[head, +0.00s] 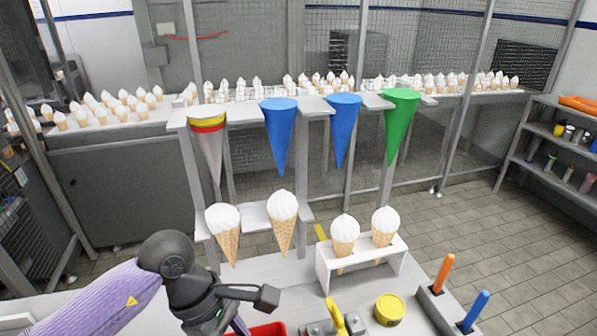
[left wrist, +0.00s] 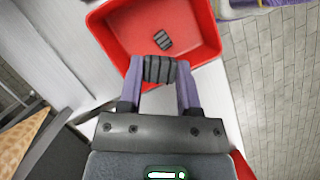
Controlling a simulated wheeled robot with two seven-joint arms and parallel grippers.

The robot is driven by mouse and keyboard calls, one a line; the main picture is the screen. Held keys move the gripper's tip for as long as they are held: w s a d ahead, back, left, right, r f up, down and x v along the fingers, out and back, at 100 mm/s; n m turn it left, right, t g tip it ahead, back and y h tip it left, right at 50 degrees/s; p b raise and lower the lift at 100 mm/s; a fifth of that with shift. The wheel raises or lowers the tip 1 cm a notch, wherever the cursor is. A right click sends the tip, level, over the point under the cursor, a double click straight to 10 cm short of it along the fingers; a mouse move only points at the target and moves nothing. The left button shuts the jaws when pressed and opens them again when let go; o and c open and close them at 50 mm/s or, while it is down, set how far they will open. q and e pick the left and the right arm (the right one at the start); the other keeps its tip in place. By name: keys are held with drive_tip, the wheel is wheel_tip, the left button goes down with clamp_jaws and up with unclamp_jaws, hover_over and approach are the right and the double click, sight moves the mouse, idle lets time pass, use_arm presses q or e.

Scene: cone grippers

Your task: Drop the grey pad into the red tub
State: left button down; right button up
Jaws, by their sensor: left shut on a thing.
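The red tub (left wrist: 207,60) lies under my left gripper in the left wrist view; a strip of it (head: 268,329) shows at the bottom edge of the head view. My left gripper (left wrist: 159,75) is shut on a dark grey ribbed pad (left wrist: 158,68), held between its purple fingertips over the near part of the tub. A second, similar grey pad (left wrist: 163,40) lies on the tub floor. In the head view my left gripper (head: 238,325) is mostly hidden by its own wrist and the frame edge. My right gripper is not in view.
A yellow tin (head: 389,309), an orange handle (head: 443,273) and a blue handle (head: 474,311) stand right of the tub. A white rack (head: 328,278) holds two ice-cream cones. Blue and green cones (head: 280,135) hang from the shelf behind.

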use_arm(q)
drive_tip(key=f+b, duration=0.1)
drive_tip(key=f, duration=0.1)
drive_tip(key=f+b, duration=0.2)
drive_tip(key=f, duration=0.1)
drive_tip(key=shift+d+f, duration=0.2)
drive_tip(key=shift+f, duration=0.15)
drive_tip(key=shift+c, duration=1.1)
unclamp_jaws()
drive_tip(key=shift+r, duration=0.1)
drive_tip(key=p+v, duration=0.1)
drive_tip(key=v, duration=0.9)
